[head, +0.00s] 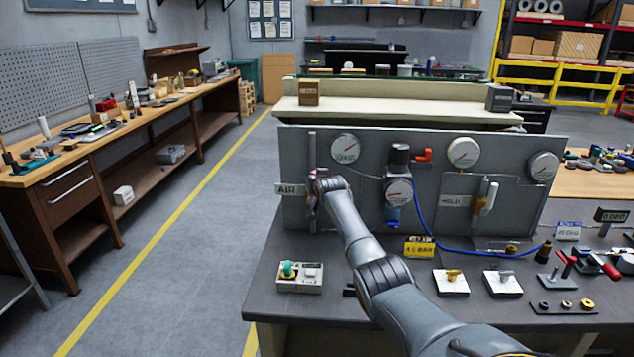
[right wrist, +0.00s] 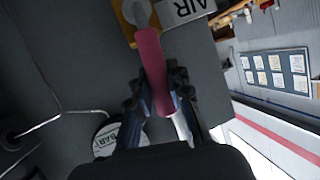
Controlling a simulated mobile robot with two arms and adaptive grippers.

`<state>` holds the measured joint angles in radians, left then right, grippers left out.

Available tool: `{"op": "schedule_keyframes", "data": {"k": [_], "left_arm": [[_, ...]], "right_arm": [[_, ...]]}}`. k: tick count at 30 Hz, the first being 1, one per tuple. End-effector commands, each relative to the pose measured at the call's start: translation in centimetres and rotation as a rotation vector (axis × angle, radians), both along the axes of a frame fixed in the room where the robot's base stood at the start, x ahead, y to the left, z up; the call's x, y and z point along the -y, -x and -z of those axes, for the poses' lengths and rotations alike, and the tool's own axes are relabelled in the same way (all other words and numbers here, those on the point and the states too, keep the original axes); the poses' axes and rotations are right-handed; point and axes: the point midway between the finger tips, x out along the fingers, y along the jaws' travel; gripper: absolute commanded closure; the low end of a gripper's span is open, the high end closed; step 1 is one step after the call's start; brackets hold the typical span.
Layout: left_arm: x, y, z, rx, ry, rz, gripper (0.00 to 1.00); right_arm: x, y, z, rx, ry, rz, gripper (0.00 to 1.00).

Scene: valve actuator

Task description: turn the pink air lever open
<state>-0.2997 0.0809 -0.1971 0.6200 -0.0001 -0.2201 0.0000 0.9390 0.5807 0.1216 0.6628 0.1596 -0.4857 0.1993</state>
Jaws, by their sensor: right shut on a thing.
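The pink air lever (right wrist: 153,60) shows in the right wrist view, joined at its upper end to a grey hub on a brass-coloured body (right wrist: 127,22). My right gripper (right wrist: 157,90) is shut around the lever's pink sleeve, one finger on each side; a pale rod end shows below the sleeve. The AIR label (right wrist: 187,10) is beside the hub. In the head view my right gripper (head: 318,190) is at the left part of the grey panel (head: 270,215), just right of the AIR label (head: 290,190). My arm and gripper mostly hide the lever there. My left gripper is not in view.
Gauges (head: 345,148), a regulator (head: 399,160) and a blue hose (head: 432,233) are on the panel right of my gripper. A green-button box (head: 298,276) and several small fittings stand on the bench in front. The floor to the left is clear.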

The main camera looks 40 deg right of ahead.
Motion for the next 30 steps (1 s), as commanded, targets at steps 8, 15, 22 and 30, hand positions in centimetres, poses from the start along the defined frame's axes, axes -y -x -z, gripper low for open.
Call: {"op": "schedule_keyframes", "data": {"k": [8, 15, 22, 30], "left_arm": [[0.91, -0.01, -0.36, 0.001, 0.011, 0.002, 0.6], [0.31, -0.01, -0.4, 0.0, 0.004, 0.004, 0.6], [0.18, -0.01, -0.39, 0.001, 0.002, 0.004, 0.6], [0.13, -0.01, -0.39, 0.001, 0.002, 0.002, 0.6]], "right_arm": [[-0.6, -0.62, 0.08, -0.076, 0.06, -0.001, 1.0], [-0.72, -0.72, 0.24, -0.095, 0.074, 0.0, 1.0], [-0.74, -0.72, 0.3, -0.096, 0.074, 0.0, 1.0], [-0.72, -0.73, 0.21, -0.093, 0.074, -0.001, 0.57]]}}
